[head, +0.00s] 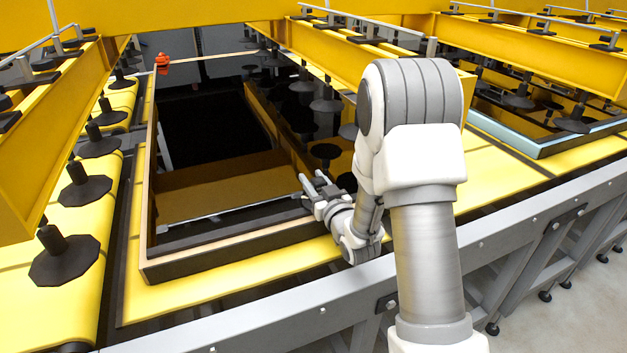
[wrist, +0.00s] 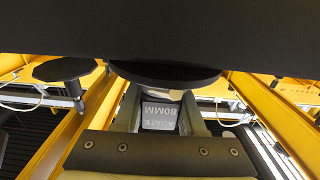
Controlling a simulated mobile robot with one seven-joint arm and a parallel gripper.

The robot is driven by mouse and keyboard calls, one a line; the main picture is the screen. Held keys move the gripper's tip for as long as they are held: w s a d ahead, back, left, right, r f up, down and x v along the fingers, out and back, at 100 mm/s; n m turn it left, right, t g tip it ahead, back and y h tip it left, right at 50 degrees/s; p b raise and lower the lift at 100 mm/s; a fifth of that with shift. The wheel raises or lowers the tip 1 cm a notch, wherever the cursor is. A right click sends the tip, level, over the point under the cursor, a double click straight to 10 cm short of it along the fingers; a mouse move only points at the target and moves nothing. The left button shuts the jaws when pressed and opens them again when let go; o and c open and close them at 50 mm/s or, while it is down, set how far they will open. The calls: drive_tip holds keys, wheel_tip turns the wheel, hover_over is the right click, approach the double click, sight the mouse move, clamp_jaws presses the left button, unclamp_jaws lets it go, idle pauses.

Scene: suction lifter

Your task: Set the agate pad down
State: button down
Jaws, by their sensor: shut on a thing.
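My gripper (head: 314,185) is low over the near right part of the dark-framed panel, its two fingers pointing up and to the left. In the wrist view the fingers are shut on the agate pad (wrist: 158,117), a small grey block lettered AGATE 80MM. A dark round disc (wrist: 165,74) shows just past the fingertips; I cannot tell whether it touches the pad. In the head view the pad is too small to make out. Whether it touches the panel is hidden.
The framed panel (head: 210,251) lies on a yellow bed (head: 250,281). Yellow beams (head: 335,50) with black suction cups (head: 83,185) hang close around it. A small orange object (head: 162,63) sits at the far left corner. A grey rail (head: 260,322) runs along the front.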

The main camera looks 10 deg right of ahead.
drive_tip(key=shift+f, duration=0.2)
drive_tip(key=c, duration=0.5)
unclamp_jaws()
drive_tip(key=shift+r, duration=0.2)
drive_tip(key=shift+s, duration=0.2)
drive_tip(key=s+d+p, duration=0.2)
drive_tip(key=s+p, duration=0.3)
drive_tip(key=s, duration=0.6)
drive_tip(key=shift+s+d+p, duration=0.15)
drive_tip(key=shift+p, duration=0.25)
